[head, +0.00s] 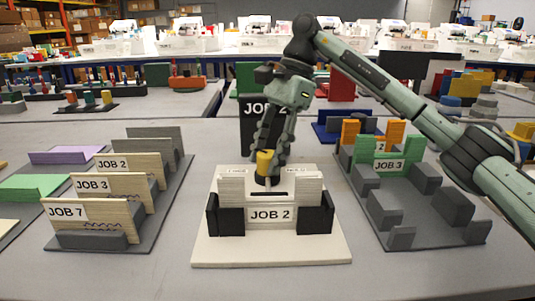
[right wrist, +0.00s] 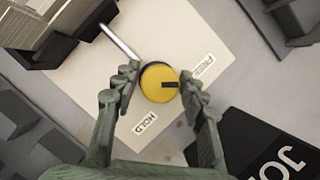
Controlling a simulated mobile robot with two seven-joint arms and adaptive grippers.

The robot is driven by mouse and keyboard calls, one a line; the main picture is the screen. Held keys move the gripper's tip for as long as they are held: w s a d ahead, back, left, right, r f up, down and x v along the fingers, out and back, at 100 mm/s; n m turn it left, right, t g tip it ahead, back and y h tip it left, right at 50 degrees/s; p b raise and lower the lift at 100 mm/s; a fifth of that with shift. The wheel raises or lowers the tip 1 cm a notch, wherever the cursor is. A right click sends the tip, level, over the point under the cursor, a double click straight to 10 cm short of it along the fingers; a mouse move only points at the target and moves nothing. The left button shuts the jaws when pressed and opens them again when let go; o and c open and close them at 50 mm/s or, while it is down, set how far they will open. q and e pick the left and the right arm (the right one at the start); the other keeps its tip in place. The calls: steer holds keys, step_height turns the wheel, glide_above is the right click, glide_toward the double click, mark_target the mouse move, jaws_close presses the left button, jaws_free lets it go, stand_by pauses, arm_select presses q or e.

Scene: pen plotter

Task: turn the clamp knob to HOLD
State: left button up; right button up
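The clamp knob is a yellow disc (right wrist: 157,76) with a dark pointer bar. It stands on a pale base plate (right wrist: 185,35) between a FREE label (right wrist: 202,67) and a HOLD label (right wrist: 146,124). The bar points to the right in the right wrist view, nearer FREE than HOLD. In the head view the yellow knob (head: 264,160) is behind the JOB 2 block. My right gripper (head: 266,147) reaches down over it. In the right wrist view its fingers (right wrist: 157,88) are spread on both sides of the knob; whether they touch it is unclear. My left gripper is not in view.
The JOB 2 holder (head: 271,215) stands in front of the knob. A thin metal rod (right wrist: 120,42) lies beside the knob. A black JOB sign (head: 255,112) stands behind it. Racks of job boards (head: 66,211) and a grey fixture (head: 380,212) flank the plate.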

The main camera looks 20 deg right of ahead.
steer(key=c, duration=0.7)
